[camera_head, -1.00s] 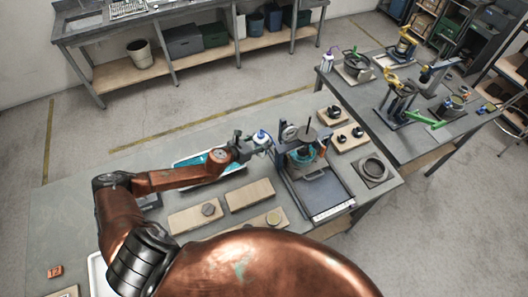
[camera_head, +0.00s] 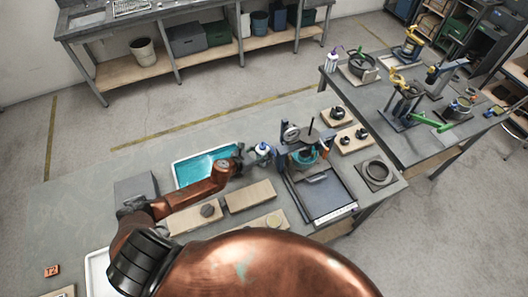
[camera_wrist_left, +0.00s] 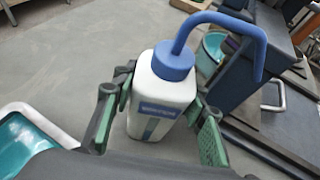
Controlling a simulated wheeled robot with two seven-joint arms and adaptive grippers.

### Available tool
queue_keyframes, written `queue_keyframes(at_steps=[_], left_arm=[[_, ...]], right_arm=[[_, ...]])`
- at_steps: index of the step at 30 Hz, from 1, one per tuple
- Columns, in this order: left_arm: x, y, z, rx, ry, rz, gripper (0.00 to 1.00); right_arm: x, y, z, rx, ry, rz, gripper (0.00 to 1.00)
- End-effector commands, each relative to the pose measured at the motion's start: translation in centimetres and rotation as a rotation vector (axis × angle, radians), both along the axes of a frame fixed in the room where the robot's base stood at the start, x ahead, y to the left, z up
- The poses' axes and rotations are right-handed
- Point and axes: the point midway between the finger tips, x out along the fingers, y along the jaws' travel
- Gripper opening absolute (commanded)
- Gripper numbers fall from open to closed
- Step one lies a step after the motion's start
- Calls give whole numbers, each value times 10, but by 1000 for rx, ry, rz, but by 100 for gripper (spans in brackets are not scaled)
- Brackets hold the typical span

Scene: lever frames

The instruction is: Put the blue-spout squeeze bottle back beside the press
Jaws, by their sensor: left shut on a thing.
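The squeeze bottle (camera_wrist_left: 160,95) is white with a blue cap, a bent blue spout and a blue label. It stands close to upright between the green-padded fingers of my left gripper (camera_wrist_left: 160,122), which is shut on it. In the head view the bottle (camera_head: 264,147) is small, and my left gripper (camera_head: 256,156) is at it, just left of the press (camera_head: 301,150). The press is dark with a round gauge and a teal part. In the wrist view the press (camera_wrist_left: 240,85) is right of the bottle. I cannot tell whether the bottle touches the table. My right gripper is not in view.
A white-rimmed tray with teal liquid (camera_head: 203,168) lies left of the gripper. Wooden boards (camera_head: 250,196) lie in front. Blocks with black parts (camera_head: 352,139) and a square ring plate (camera_head: 375,172) are right of the press. Bare tabletop (camera_head: 110,178) shows at left.

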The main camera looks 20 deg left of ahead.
Motion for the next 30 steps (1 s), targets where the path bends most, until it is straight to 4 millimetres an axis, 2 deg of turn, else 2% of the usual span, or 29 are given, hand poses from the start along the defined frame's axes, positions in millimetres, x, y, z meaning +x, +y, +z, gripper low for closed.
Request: queue_keyframes(at_steps=[10, 11, 18, 30], left_arm=[[1, 0, -3, 1, -2, 0, 26], [0, 0, -3, 0, -1, 1, 42], [1, 0, -2, 0, -1, 1, 57], [-4, 3, 4, 2, -1, 1, 57]], right_arm=[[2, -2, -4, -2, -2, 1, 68], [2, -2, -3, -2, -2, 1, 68], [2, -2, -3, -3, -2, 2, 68], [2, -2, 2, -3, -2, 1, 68]])
